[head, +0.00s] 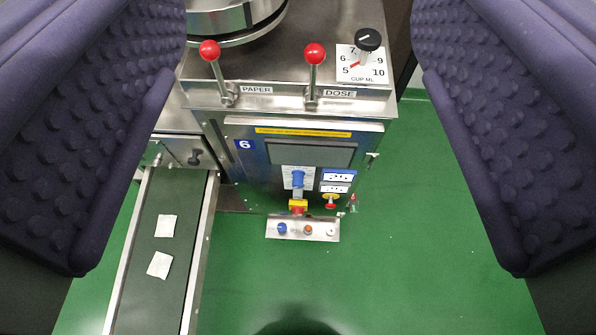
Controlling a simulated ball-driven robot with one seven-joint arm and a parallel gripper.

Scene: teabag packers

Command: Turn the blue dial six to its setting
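The blue dial (298,179) is on the front panel of the machine marked 6 (245,145). It sits on a small white scale plate, below a dark screen (311,154). The pointing direction and scale marks are too small to read. My gripper (300,150) is open, with one purple studded pad at each side of the picture. The dial lies between the pads in the picture, well beyond them, and nothing is held.
Two red-knobbed levers, PAPER (210,52) and DOSE (315,56), rise from the machine top. A black CUP ML knob (367,40) is at right. A red-yellow switch (298,207) and button box (302,230) are below the dial. A conveyor (172,205) runs left; green floor (430,240) is clear right.

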